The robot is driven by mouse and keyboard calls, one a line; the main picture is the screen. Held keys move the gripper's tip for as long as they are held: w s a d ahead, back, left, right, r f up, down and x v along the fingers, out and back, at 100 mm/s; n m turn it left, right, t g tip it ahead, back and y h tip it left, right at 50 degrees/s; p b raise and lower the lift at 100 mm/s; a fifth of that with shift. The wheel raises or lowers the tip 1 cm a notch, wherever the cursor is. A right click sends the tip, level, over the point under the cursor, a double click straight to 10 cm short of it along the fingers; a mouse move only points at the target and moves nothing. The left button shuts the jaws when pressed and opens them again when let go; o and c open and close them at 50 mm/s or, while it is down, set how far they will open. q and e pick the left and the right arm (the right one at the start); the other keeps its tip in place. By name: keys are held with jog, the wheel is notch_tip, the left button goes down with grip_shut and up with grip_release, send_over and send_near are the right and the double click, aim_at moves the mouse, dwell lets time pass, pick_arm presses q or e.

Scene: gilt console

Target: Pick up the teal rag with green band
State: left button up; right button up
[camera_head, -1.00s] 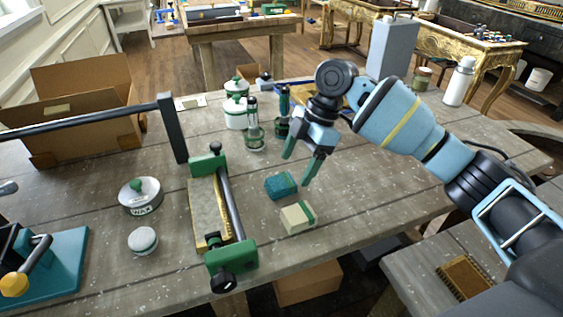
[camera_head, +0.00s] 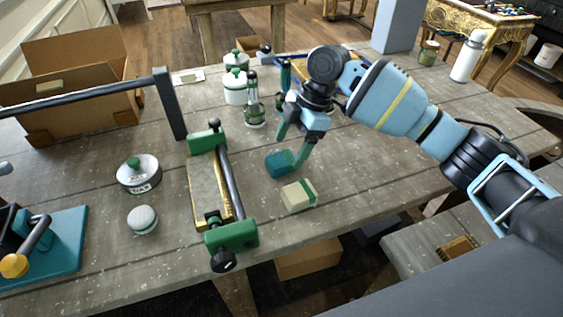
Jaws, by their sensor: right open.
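The teal rag with green band (camera_head: 278,164) is a small folded block lying on the wooden table (camera_head: 365,185), near the middle of the head view. My right gripper (camera_head: 289,150) points down over it with green fingers spread apart. One finger is at the rag's right side and partly hides that end. The other finger is above and behind the rag. I cannot tell whether either finger touches it. My left gripper is not in view.
A cream block with a green band (camera_head: 298,195) lies just in front of the rag. A green-ended clamp frame (camera_head: 231,185) is to its left. A glass bottle (camera_head: 254,112) and white canister (camera_head: 236,92) stand behind. Table at right is fairly clear.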

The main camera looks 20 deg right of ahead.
aim_at(282, 159)
jog(key=shift+x, duration=1.95)
jog(key=shift+w+a, duration=0.1)
jog(key=shift+a, duration=0.05)
jog(key=shift+c, duration=0.3)
jog(key=c, duration=1)
